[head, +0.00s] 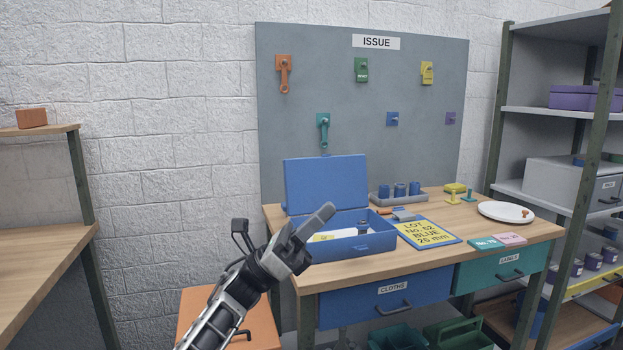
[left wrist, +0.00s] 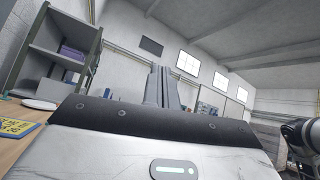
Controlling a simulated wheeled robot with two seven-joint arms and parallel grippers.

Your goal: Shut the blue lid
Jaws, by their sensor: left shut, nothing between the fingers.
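The blue lid (head: 325,183) stands open and nearly upright at the back of the blue box (head: 352,246) on the workbench. Inside the box I see something yellow and white and a small dark blue cylinder (head: 363,228). My left gripper (head: 318,222) is shut and empty, in front of the box's left part in the head view, and hides some of its front. Whether it touches the box I cannot tell. The left wrist view shows its closed fingers (left wrist: 161,86) but no lid. My right gripper is not seen in the head view.
A grey tray (head: 399,197) with blue cylinders stands right of the lid. A yellow sign (head: 428,233), a white plate (head: 506,212) and small labels lie further right. A grey pegboard (head: 420,150) rises behind. An orange surface (head: 262,325) is below my left arm.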

